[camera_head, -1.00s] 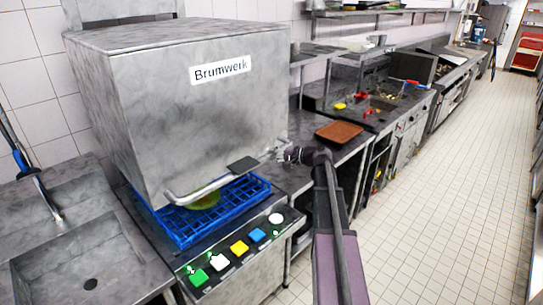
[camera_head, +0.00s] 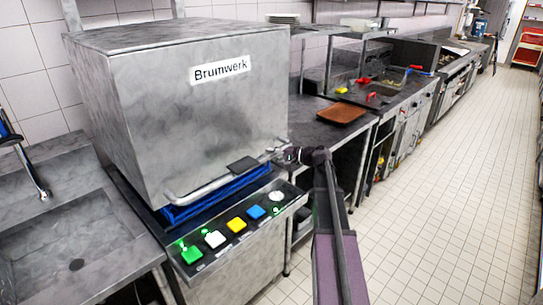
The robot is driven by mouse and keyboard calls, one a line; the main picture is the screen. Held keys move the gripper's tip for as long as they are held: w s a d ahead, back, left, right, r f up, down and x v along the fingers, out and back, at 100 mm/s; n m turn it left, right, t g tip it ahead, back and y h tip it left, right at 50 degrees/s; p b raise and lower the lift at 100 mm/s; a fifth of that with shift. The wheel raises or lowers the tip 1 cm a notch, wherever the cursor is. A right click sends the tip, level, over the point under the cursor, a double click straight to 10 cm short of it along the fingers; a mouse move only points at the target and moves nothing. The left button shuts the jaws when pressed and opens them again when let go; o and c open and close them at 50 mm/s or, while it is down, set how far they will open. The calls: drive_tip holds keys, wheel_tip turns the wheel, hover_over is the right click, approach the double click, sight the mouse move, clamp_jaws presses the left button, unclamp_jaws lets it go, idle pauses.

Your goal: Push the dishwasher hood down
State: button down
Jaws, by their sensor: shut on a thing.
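The dishwasher hood (camera_head: 200,110) is a large grey metal box labelled Brumwerk, at the left of the head view. It sits low over the blue rack (camera_head: 215,194), with only a narrow strip of the rack showing below its edge. A bar handle (camera_head: 205,188) runs along the hood's lower front edge, with a dark pad on it. My gripper (camera_head: 279,152) is at the right end of the handle and is shut on it. The fingertips are small and partly hidden at the hood's corner.
A control panel (camera_head: 232,236) with green, white, yellow and blue buttons lies below the hood. A sink (camera_head: 75,245) is at the left. A brown tray (camera_head: 341,113) rests on the counter behind my arm. The tiled floor (camera_head: 440,210) at the right is clear.

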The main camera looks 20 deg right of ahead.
wheel_tip(320, 180, down, 16)
drive_tip(key=b, duration=1.4)
drive_tip(key=shift+r, duration=0.25)
drive_tip(key=shift+s, duration=0.15)
drive_tip(key=shift+c, duration=2)
unclamp_jaws()
drive_tip(key=shift+f, duration=0.15)
